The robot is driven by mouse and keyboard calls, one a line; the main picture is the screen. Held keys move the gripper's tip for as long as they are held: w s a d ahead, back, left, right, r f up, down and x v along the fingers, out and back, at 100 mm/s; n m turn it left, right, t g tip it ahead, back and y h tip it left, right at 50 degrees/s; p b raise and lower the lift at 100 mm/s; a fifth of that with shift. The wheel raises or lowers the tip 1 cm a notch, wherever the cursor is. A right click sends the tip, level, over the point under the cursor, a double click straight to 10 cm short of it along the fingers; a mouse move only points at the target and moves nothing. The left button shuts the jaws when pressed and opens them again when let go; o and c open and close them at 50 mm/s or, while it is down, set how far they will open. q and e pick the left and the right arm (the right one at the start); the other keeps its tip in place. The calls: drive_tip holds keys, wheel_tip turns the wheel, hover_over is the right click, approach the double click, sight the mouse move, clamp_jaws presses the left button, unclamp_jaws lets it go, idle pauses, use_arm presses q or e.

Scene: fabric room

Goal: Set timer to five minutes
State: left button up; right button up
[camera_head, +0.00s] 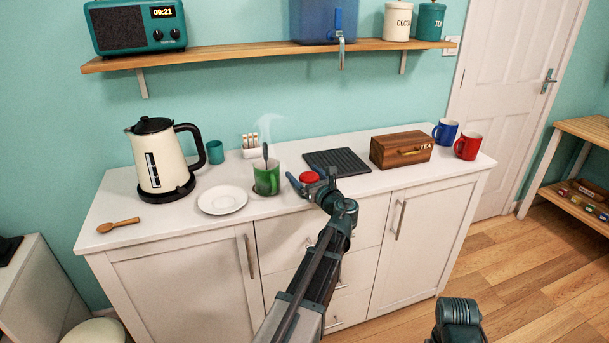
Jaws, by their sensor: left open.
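A small round red object (309,177), which looks like the timer, sits on the white counter near its front edge, right of the green mug. Its dial markings are too small to read, and its lower part is hidden by my gripper. My left gripper (314,183) is open at the red object, with a finger on either side of it. I cannot tell whether the fingers touch it. My right gripper is out of view; only a dark part of mine shows at the bottom right.
A steaming green mug (266,178) with a spoon stands close left of the gripper, beside a white plate (222,200) and kettle (158,165). A black ridged mat (337,161) and wooden tea box (401,150) lie to the right. A shelf (240,52) hangs above.

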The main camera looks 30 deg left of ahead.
use_arm(q)
drive_tip(key=c, duration=1.3)
drive_tip(key=shift+t, duration=0.3)
drive_tip(key=shift+m, duration=0.3)
drive_tip(key=o, duration=1.3)
drive_tip(key=v, duration=1.4)
drive_tip(key=shift+r, duration=0.15)
drive_tip(key=shift+a, duration=0.1)
